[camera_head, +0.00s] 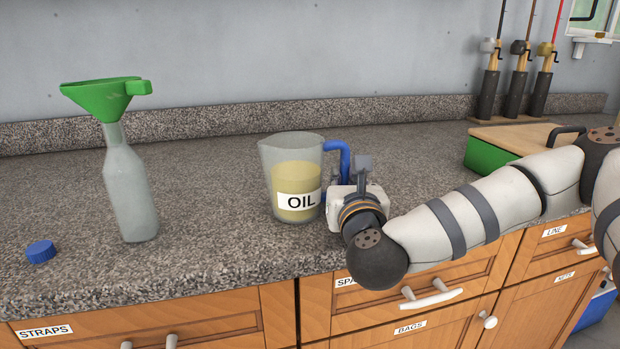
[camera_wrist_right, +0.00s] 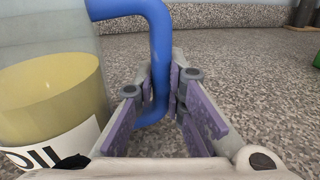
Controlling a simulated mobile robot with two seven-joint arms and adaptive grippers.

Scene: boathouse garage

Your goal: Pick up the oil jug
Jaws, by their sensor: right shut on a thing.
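The oil jug (camera_head: 297,178) is a clear jug with yellow oil, a white OIL label and a blue handle on its right side. It stands upright on the granite counter. My right gripper (camera_head: 340,178) comes in from the right at the handle. In the right wrist view the blue handle (camera_wrist_right: 160,60) runs down between the purple-padded fingers of the gripper (camera_wrist_right: 165,100), which is shut on it. The jug's body (camera_wrist_right: 50,95) shows at the left of that view. My left gripper is not in view.
A clear bottle (camera_head: 128,190) with a green funnel (camera_head: 108,98) in its neck stands left of the jug. A blue cap (camera_head: 40,251) lies near the counter's front edge. A green box (camera_head: 490,157) with a wooden top and fishing rods (camera_head: 520,80) are at the right.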

